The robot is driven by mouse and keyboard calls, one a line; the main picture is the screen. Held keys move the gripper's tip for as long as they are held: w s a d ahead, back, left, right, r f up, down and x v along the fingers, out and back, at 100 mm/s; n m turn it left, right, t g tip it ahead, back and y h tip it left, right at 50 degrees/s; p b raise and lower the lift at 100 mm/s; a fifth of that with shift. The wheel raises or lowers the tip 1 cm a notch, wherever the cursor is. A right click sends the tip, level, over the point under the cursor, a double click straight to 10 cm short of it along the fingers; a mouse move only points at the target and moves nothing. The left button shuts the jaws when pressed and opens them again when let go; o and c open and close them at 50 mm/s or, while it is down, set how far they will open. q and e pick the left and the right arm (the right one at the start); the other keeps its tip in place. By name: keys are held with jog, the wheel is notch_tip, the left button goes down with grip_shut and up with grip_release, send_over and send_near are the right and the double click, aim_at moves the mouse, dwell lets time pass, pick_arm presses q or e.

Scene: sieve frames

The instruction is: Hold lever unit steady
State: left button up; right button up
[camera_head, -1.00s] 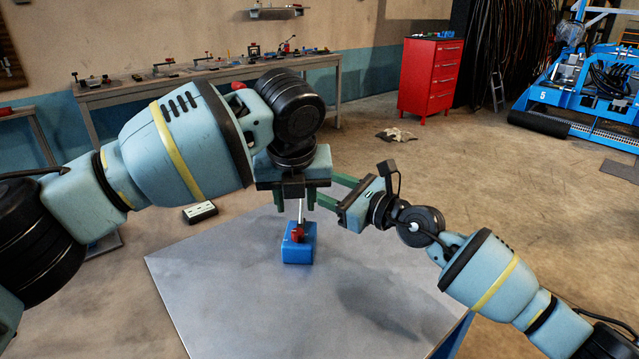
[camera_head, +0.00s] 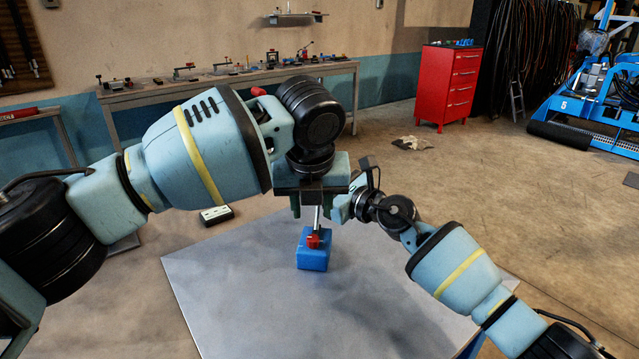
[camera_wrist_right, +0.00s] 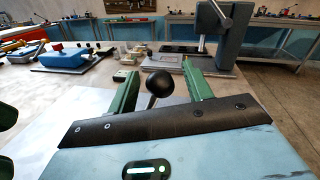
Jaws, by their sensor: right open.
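The lever unit (camera_head: 313,252) is a blue block with a red part on top and a thin metal lever rising from it. It stands on the grey table top (camera_head: 230,290). My left gripper (camera_head: 311,207) points down above it, its green fingers apart with the lever showing between them. My right gripper (camera_wrist_right: 160,90) reaches in from the right, mostly hidden behind the left one in the head view. In the right wrist view its green fingers are apart, with a black ball knob (camera_wrist_right: 159,82) on a metal stem between them, apparently untouched.
A bench with several tools (camera_head: 230,85) stands at the back wall. A red drawer cabinet (camera_head: 447,90) and a blue machine (camera_head: 590,110) are at the right. A small dark box (camera_head: 216,215) lies beyond the table's left edge. The table's front is clear.

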jog(key=shift+c, duration=0.4)
grip_shut()
dwell(0.4)
dwell(1.0)
